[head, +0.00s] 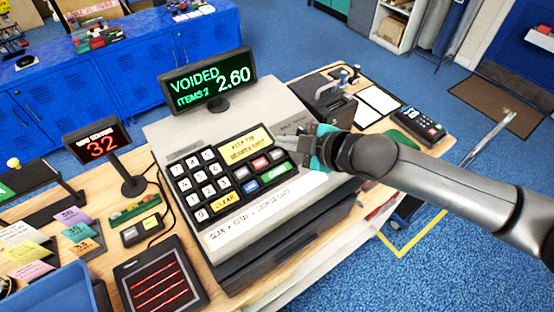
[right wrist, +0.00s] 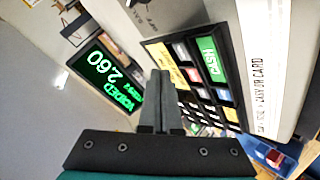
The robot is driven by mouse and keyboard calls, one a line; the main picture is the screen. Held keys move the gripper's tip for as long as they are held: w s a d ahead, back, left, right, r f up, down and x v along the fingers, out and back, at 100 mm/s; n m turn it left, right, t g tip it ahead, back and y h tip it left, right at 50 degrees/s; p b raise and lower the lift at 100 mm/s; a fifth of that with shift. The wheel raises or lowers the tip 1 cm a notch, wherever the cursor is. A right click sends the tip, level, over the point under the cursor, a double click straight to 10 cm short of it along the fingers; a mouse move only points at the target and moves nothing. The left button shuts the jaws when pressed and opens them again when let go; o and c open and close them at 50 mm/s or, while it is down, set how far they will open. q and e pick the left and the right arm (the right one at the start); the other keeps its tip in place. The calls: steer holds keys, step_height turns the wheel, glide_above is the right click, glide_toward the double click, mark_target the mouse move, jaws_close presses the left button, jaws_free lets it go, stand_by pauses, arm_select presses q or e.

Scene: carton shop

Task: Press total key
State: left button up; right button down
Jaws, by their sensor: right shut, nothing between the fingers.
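The cash register (head: 170,135) stands on the counter, its keypad (head: 222,190) facing me. A green key (head: 274,174) reads CASH in the right wrist view (right wrist: 208,62). I cannot read which key is total. The display (head: 208,85) shows VOIDED, 2.60 and ITEMS:2. My right gripper (head: 280,141) is shut and empty, its tips over the right side of the keypad; contact cannot be told. My left gripper is out of view.
A yellow note (head: 245,146) lies above the coloured keys. A small display reading 32 (head: 97,143) and a scanner-like panel (head: 160,278) stand to the left. A card terminal (head: 418,125) and a printer (head: 325,100) are to the right. A blue tray (head: 60,292) is at front left.

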mark_target(273, 149)
steer(key=shift+w+a+f+b, duration=0.1)
steer(key=shift+f+b, duration=0.1)
steer(key=shift+f, duration=0.3)
steer(key=shift+w+a+f+b, duration=0.1)
steer(key=shift+f+b, duration=0.1)
steer(key=shift+f, duration=0.3)
steer(key=shift+f, duration=0.15)
stand_by(1.3)
steer(key=shift+w+f, duration=0.1)
steer(key=shift+f, duration=0.15)
steer(key=shift+f, duration=0.45)
stand_by(0.5)
steer(key=shift+r, duration=0.1)
steer(key=shift+d+r+p, duration=0.1)
steer(key=shift+r+p, duration=0.65)
steer(key=shift+p, duration=0.2)
